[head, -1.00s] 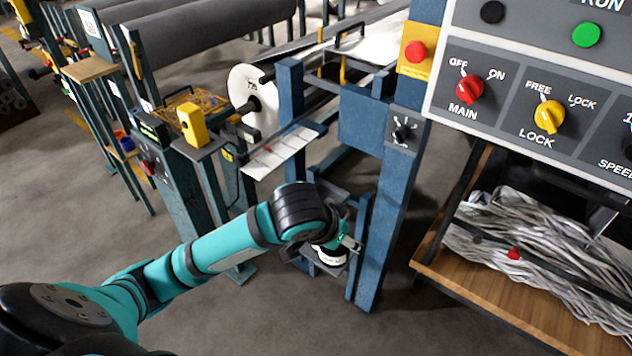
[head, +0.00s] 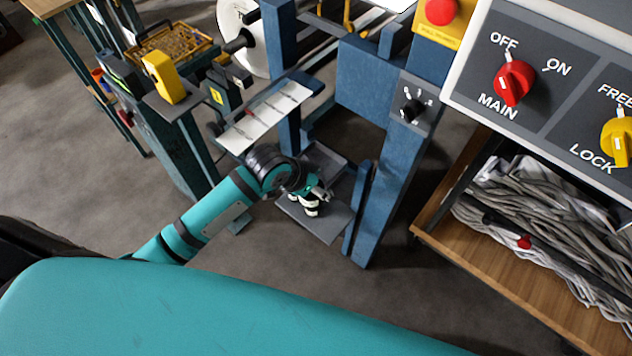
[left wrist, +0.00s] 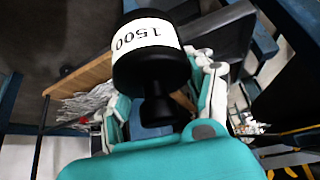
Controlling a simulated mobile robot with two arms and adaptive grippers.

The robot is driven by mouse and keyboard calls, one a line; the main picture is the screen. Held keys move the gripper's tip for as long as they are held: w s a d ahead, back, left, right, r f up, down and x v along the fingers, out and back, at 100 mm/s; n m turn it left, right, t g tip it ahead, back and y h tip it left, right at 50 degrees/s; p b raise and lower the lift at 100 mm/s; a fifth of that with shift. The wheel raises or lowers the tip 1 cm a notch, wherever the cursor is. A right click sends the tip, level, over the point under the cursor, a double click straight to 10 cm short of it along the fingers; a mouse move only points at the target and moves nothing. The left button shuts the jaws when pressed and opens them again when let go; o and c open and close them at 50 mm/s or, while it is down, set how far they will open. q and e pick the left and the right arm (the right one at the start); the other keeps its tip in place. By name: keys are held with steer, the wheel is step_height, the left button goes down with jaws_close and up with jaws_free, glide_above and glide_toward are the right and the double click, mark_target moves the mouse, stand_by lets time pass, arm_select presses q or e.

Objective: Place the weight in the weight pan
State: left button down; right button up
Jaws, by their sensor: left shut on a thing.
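The weight (left wrist: 150,62) is a black cylinder with a white band reading 1500 and a narrow neck, seen large in the left wrist view. My left gripper (head: 312,198) is shut on it at the neck end, and its pale finger pads show beside the neck. In the head view the gripper is over a flat grey plate (head: 325,228) low between blue posts, which looks like the weight pan. The gripper mostly hides the weight there. I cannot tell whether the weight touches the plate. My right gripper is out of view.
A blue post (head: 375,205) stands close right of the plate. A white marked panel (head: 262,120) is above and left of the gripper. A control panel (head: 560,85) and a wooden shelf with grey strips (head: 545,215) are at right. Bare floor lies in front.

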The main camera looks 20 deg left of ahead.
arm_select(q)
steer(key=w, duration=0.4)
steer(key=w+a, duration=0.1)
steer(key=w, duration=0.3)
steer(key=w+a+f, duration=0.1)
steer(key=w, duration=0.3)
steer(key=shift+w+a, duration=0.2)
steer(key=shift+w, duration=0.1)
steer(key=shift+f, duration=1.65)
steer(key=c, duration=1)
jaws_free()
steer(key=shift+s+f, duration=0.2)
steer(key=shift+f, duration=0.15)
steer(key=o, duration=0.4)
steer(key=shift+s+r, duration=0.1)
steer(key=shift+c, duration=0.2)
steer(key=shift+r, duration=0.1)
steer(key=v, duration=0.7)
steer(key=shift+r, duration=0.2)
